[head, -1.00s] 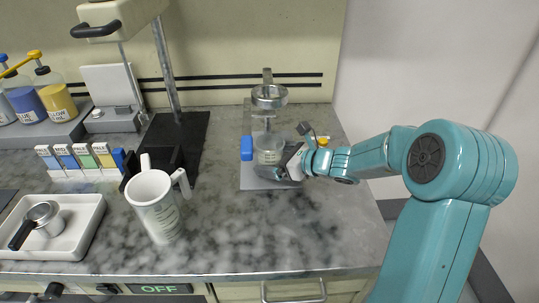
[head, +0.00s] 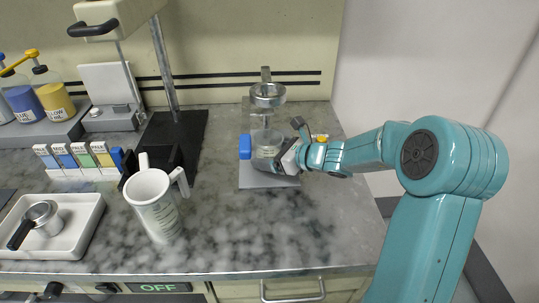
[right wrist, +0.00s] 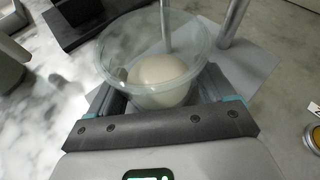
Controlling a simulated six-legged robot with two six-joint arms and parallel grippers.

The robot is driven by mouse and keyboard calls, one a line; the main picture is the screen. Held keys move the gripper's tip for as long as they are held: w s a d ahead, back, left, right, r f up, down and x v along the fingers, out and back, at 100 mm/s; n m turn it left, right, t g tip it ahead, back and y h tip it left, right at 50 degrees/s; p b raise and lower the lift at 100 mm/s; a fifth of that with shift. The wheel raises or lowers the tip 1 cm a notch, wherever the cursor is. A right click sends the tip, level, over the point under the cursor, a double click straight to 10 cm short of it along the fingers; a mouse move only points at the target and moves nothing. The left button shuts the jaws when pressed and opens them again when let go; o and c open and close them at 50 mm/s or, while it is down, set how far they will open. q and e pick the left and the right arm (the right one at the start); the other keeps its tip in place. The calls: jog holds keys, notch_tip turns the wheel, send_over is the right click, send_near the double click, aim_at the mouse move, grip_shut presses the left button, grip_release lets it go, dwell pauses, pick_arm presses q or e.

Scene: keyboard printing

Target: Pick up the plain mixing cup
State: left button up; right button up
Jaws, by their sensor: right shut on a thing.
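The plain mixing cup (head: 266,144) is a clear, round cup at the stirring stand on the right part of the counter. In the right wrist view the cup (right wrist: 150,62) sits between my fingers, with a pale rounded shape showing inside or through it. My right gripper (head: 281,160) reaches in from the right and is shut on the cup's side. The cup looks upright in the head view. I cannot tell whether its bottom is clear of the plate. My left gripper is not in view.
The stand's grey base plate (head: 262,182) lies under the cup, with a metal ring (head: 268,95) above and a blue knob (head: 245,147) at left. A white printed pitcher (head: 158,216) stands left. A white tray (head: 84,228) lies farther left. The front right counter is clear.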

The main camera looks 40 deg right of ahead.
notch_tip(320, 180, up, 3)
jog(key=shift+f+p, duration=0.1)
jog(key=shift+p, duration=0.2)
jog(key=s+d, duration=0.1)
jog(key=s, duration=0.5)
jog(key=s+d+b, duration=0.1)
jog(key=s, duration=0.5)
jog(key=s+d, duration=0.1)
jog(key=s, duration=0.4)
jog(key=shift+s+d+f, duration=0.1)
jog(key=shift+s, duration=0.3)
jog(key=o, duration=0.6)
jog(key=c, duration=1)
